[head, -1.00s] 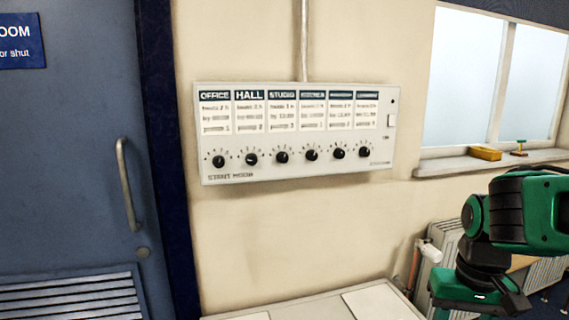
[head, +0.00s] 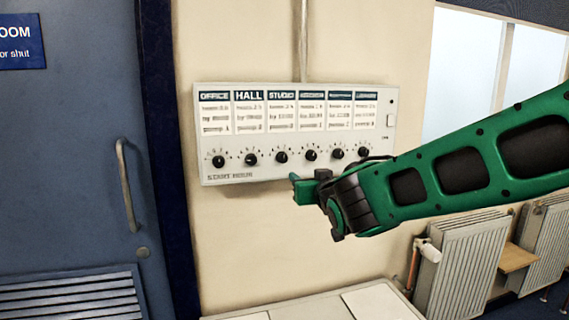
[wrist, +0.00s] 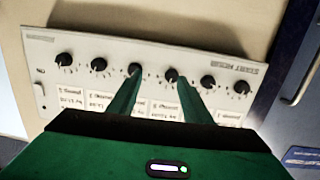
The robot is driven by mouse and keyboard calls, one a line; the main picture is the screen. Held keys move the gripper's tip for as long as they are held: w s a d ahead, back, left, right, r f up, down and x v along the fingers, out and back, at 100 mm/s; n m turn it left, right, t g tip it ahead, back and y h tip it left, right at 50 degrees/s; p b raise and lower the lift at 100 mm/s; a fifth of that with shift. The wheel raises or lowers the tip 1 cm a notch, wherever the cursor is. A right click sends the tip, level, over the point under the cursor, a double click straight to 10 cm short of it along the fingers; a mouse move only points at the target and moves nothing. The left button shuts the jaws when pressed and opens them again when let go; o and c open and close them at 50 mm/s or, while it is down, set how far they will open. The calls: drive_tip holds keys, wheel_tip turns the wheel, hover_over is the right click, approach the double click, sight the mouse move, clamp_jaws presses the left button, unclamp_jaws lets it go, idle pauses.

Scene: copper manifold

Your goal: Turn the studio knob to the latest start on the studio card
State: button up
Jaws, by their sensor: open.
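The white control panel (head: 300,170) on the wall has a row of labelled cards above a row of black knobs. The studio card (head: 282,112), third from the left, has small print too blurred to read surely. The studio knob (head: 281,157) sits below it; its pointer direction is unclear. In the wrist view, where the panel appears upside down, the studio knob (wrist: 171,75) is near the right fingertip. My gripper (wrist: 157,80) is open, fingers toward the panel, with the left fingertip near the neighbouring knob. In the head view my gripper (head: 300,187) is at the panel's lower edge.
A blue door (head: 70,150) with a handle stands left of the panel. A pale worktop (head: 340,305) is below. A radiator (head: 460,268) and a window are to the right. A vertical conduit (head: 301,40) runs above the panel.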

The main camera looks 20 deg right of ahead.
sight(284, 158)
drive_tip(key=shift+n+t+y, duration=0.3)
drive_tip(key=shift+t+y, duration=0.1)
drive_tip(key=shift+t, duration=0.2)
drive_tip(key=w+a, duration=0.1)
drive_tip(key=w, duration=0.2)
drive_tip(key=w+r, duration=0.1)
drive_tip(key=w, duration=0.3)
drive_tip(key=w+a+r, duration=0.1)
drive_tip(key=w, duration=0.3)
drive_tip(key=shift+w+a, duration=0.25)
drive_tip(key=shift+a, duration=0.1)
drive_tip(key=c, duration=1)
